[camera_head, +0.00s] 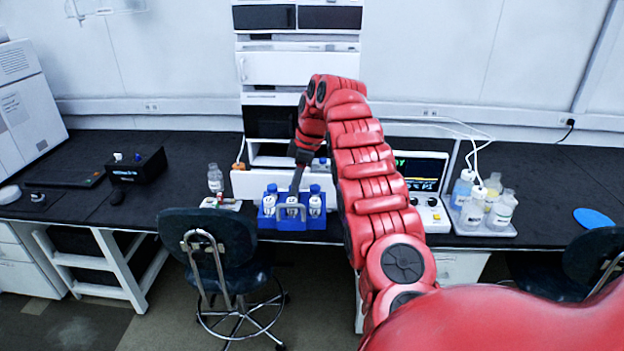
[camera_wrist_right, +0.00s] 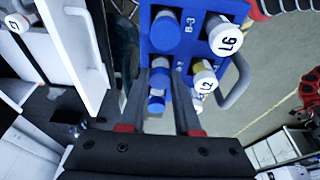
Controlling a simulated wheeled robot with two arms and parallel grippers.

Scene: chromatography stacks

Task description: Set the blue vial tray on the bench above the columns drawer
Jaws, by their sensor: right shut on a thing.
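The blue vial tray (camera_head: 301,226) hangs at the front edge of the black bench, left of my red right arm. It carries several white vials with blue caps and has grey handles. My right gripper (camera_head: 296,184) reaches down to it and is shut on it. In the right wrist view the tray (camera_wrist_right: 190,42) is between and beyond the two dark fingers of the gripper (camera_wrist_right: 170,88). Whether its base touches anything is hard to tell. The bench (camera_head: 180,165) shows. No columns drawer label is legible. My left gripper is out of view.
A white instrument stack (camera_head: 300,68) stands behind the tray. A glass bottle (camera_head: 215,178) is left of it, a display unit (camera_head: 421,172) right of it. A bottle tray (camera_head: 480,228) and blue disc (camera_head: 593,218) lie farther right. A chair (camera_head: 208,238) stands in front.

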